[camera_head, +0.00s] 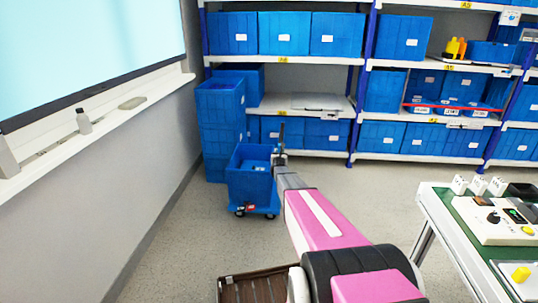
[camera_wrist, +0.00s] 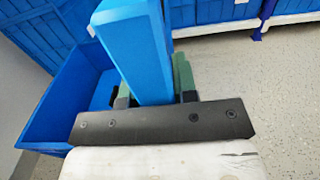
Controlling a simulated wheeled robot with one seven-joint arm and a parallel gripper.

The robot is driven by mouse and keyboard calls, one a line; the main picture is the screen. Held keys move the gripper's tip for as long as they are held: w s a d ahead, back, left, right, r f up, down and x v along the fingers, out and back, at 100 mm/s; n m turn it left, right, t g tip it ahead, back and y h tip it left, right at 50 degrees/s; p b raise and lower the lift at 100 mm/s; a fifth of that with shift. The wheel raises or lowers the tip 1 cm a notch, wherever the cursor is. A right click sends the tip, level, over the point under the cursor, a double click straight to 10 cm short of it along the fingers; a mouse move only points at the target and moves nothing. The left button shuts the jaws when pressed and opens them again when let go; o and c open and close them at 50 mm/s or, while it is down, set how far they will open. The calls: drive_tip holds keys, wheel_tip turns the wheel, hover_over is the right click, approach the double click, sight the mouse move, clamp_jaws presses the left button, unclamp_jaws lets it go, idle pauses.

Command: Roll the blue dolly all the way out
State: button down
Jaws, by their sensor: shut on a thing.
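The blue dolly (camera_head: 266,210) stands on the floor near the shelves, with a blue bin (camera_head: 250,185) on it. My gripper (camera_head: 280,158) is at the bin's upper right side in the head view. In the wrist view, my gripper (camera_wrist: 152,88) is shut on a blue bar, the dolly's handle (camera_wrist: 133,45), with a green finger on either side. The open bin also shows at the left of the wrist view (camera_wrist: 50,105). The arm partly hides the handle and the dolly's right side in the head view.
A stack of blue bins (camera_head: 218,125) stands just behind and left of the dolly. Shelves (camera_head: 300,154) with more bins run along the back. A wall is at left, and a workbench (camera_head: 437,205) at right.

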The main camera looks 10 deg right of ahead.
drive_tip(key=s+d, duration=0.2)
drive_tip(key=d, duration=0.6)
drive_tip(key=shift+s, duration=0.3)
drive_tip(key=c, duration=0.9)
unclamp_jaws()
drive_tip(key=shift+d, duration=0.15)
drive_tip(key=v, duration=1.1)
